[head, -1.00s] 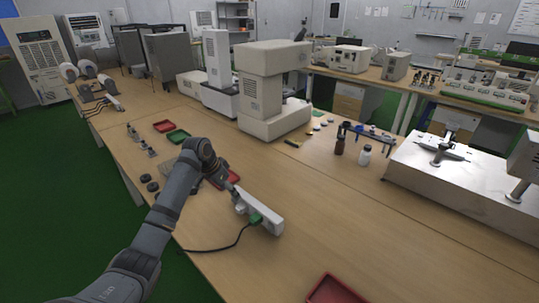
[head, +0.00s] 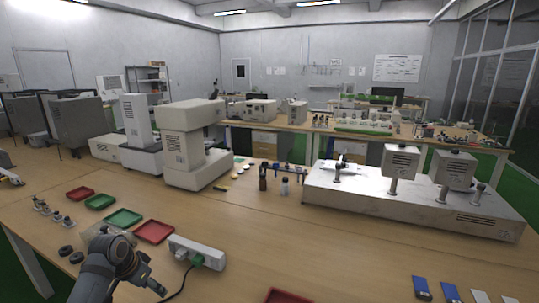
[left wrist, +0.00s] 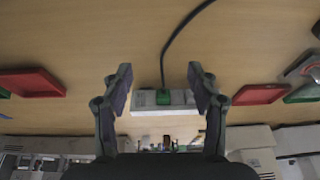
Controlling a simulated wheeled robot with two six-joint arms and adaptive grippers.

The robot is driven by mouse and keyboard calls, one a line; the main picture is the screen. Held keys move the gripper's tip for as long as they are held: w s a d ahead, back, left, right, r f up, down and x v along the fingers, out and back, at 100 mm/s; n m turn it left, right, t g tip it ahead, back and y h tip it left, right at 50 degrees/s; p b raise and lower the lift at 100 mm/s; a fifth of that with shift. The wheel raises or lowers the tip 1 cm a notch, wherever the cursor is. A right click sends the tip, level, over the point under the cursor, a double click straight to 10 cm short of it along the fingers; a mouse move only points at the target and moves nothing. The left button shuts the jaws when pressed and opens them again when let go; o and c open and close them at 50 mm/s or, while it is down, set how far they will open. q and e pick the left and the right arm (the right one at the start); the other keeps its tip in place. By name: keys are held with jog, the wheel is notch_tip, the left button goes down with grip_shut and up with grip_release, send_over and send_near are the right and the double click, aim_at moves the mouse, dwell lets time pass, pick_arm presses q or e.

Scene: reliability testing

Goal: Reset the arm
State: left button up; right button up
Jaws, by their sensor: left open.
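My left arm comes in at the lower left of the head view, with the left gripper (head: 154,287) low over the table beside the white power strip (head: 208,251). My right gripper is not in view.
Red (head: 154,232) and green (head: 123,218) trays lie behind the arm. Black round parts (head: 66,250) lie to its left. Bottles (head: 263,178) and a large white machine (head: 410,205) stand farther right. Blue cards (head: 421,287) lie front right.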

pick_arm(q)
jog(key=shift+y, duration=0.3)
jog(key=s+d+f, duration=0.2)
jog(key=s+f, duration=0.1)
jog(key=s+d+f, duration=0.1)
jog(key=d+f, duration=0.1)
jog(key=shift+s+f, duration=0.25)
jog(key=shift+s, duration=0.1)
jog(key=s+d+f+n+y, duration=0.1)
jog(key=s+d+n, duration=0.15)
jog(key=s, duration=0.85)
jog(key=s+d+f+n+y, duration=0.1)
jog(key=s+d, duration=0.3)
jog(key=s, duration=0.7)
jog(key=s+a+f+g, duration=0.1)
jog(key=s+f, duration=0.1)
jog(key=f, duration=1.2)
jog(key=s+a+f+g, duration=0.1)
jog(key=a+f, duration=0.1)
jog(key=f, duration=1.2)
jog(key=s+f, duration=1.4)
jog(key=s, duration=0.3)
jog(key=shift+s+a+f+g, duration=0.15)
jog(key=shift+s+a+g, duration=0.15)
jog(key=shift+a, duration=0.1)
jog(key=shift+n, duration=0.25)
